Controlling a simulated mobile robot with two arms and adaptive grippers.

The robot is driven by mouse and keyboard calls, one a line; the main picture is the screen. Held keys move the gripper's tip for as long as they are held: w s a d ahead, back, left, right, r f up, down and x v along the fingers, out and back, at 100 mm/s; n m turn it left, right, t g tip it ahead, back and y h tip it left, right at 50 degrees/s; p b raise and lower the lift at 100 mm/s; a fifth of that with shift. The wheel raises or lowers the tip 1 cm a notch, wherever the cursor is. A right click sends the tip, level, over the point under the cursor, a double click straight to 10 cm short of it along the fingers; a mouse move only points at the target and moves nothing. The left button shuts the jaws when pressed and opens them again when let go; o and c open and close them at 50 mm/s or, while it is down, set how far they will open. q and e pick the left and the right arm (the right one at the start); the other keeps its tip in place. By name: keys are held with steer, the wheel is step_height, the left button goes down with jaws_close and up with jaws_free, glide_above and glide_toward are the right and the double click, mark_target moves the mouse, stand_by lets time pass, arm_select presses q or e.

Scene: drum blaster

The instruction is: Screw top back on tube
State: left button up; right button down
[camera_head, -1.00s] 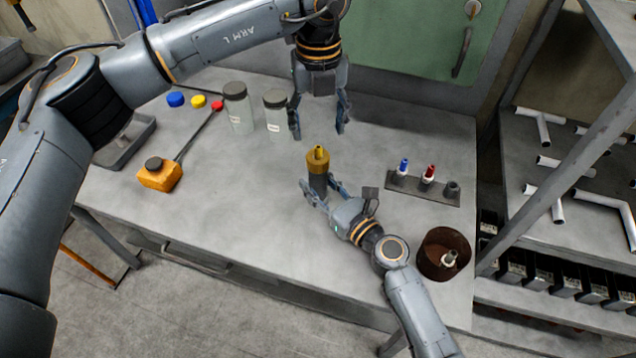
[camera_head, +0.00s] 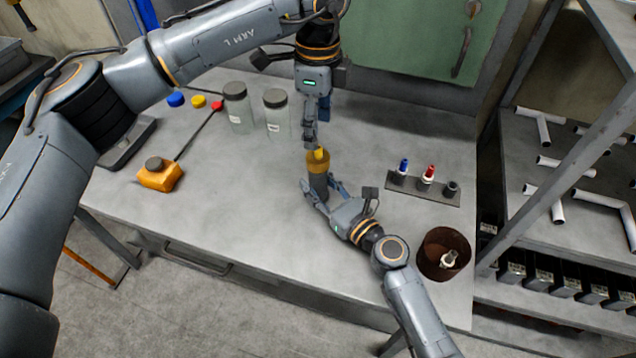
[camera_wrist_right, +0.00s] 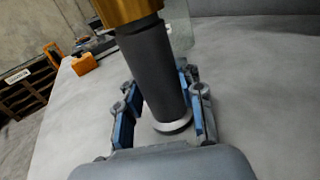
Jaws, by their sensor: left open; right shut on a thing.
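The dark grey tube (camera_head: 318,184) stands upright over the workbench with a brass-coloured top (camera_head: 317,164) at its upper end and a small yellow tip above that. My right gripper (camera_head: 322,189) is shut around the tube's lower part. The right wrist view shows the grey tube (camera_wrist_right: 152,70) between the blue-padded fingers, with the lower edge of the brass top (camera_wrist_right: 127,10) above. My left gripper (camera_head: 312,137) is open, pointing down just above the yellow tip, its fingers seen nearly edge-on. I cannot tell whether it touches the tip or how tightly the top sits.
Two lidded jars (camera_head: 275,115) stand behind left. A small rack (camera_head: 423,189) with blue and red tipped bottles and a brown bin (camera_head: 431,263) are at right. The bench front is clear.

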mark_target(318, 158)
arm_select(q)
steer(key=shift+f, duration=4)
